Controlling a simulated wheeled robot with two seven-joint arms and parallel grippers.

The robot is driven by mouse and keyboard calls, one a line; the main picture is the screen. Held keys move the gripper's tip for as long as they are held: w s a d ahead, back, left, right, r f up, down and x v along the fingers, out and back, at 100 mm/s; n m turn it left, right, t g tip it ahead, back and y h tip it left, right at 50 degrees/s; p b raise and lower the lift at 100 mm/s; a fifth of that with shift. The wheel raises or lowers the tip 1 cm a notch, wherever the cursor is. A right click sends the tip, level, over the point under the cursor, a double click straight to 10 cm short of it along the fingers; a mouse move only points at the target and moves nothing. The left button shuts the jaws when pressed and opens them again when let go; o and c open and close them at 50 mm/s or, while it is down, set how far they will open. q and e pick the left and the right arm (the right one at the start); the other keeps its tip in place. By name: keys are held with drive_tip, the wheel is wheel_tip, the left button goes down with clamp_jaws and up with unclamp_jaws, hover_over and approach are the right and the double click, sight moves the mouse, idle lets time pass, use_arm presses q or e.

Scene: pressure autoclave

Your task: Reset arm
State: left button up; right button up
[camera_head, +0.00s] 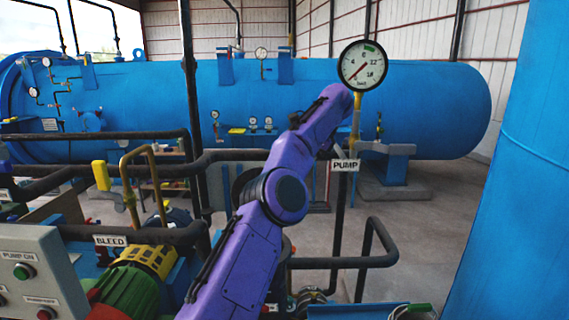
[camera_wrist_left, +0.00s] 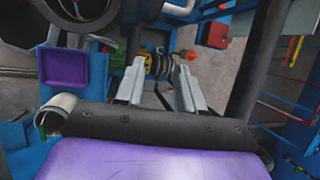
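My purple left arm (camera_head: 262,222) rises from the bottom of the head view toward the upper right, its far end just left of the pressure gauge (camera_head: 363,66). My left gripper (camera_wrist_left: 158,74) shows in the left wrist view with its two grey fingers apart and nothing held between them. I cannot make out its fingertips in the head view. A yellow lever (camera_head: 355,117) stands under the gauge, above the PUMP sign (camera_head: 345,165). My right gripper is not in view.
A long blue autoclave tank (camera_head: 300,100) spans the back. Black pipes (camera_head: 340,262) run through the middle. A control panel (camera_head: 38,270) with buttons is at lower left, near a yellow-handled BLEED valve (camera_head: 101,176). A blue column (camera_head: 520,190) fills the right edge. Bare floor (camera_head: 425,215) shows right of centre.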

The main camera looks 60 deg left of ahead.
use_arm(q)
drive_tip(key=shift+w+d, duration=0.2)
drive_tip(key=shift+d, duration=0.3)
